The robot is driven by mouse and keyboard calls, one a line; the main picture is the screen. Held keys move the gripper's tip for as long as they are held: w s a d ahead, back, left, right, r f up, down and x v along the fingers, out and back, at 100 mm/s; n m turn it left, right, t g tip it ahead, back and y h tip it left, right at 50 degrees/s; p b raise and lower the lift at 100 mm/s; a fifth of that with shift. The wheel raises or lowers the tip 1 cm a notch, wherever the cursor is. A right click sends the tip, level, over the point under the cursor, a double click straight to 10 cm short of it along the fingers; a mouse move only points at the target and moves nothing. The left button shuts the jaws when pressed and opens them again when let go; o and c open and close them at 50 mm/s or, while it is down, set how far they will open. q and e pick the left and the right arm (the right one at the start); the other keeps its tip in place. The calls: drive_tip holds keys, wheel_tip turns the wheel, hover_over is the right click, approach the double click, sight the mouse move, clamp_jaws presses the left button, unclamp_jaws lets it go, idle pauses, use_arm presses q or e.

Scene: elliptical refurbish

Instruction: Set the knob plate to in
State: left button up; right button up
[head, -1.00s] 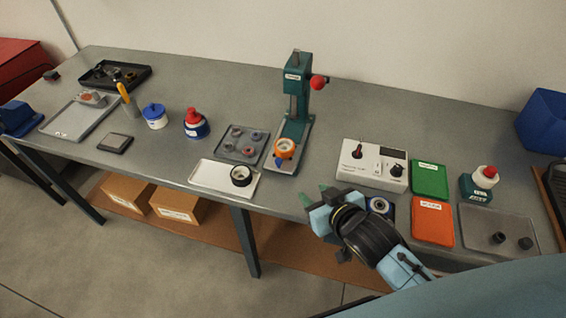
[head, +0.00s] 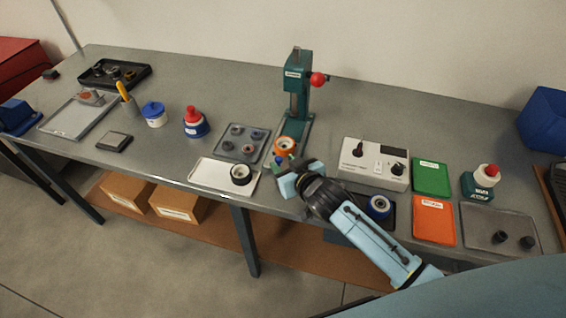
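The green press (head: 297,90) with a red ball knob (head: 318,79) stands at the middle back of the bench. An orange ring-shaped part (head: 285,144) sits low at its front, over the press's base plate. My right gripper (head: 287,162) is just in front of the orange part and covers the front of that plate. I cannot tell whether its fingers touch anything or how far apart they are. No label marks a knob plate clearly; a white control box (head: 375,163) with two dark knobs is to the right. My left gripper is not in view.
A white tray (head: 212,174) with a dark ring and a grey tray (head: 243,152) with several small parts lie left of my gripper. A blue ring part (head: 379,206), green pad (head: 431,177) and orange pad (head: 434,221) lie to the right.

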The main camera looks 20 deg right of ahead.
drive_tip(key=shift+w+a+f, duration=0.15)
drive_tip(key=shift+w+f, duration=0.1)
drive_tip(key=shift+w, duration=0.4)
drive_tip(key=shift+c, duration=0.3)
clamp_jaws()
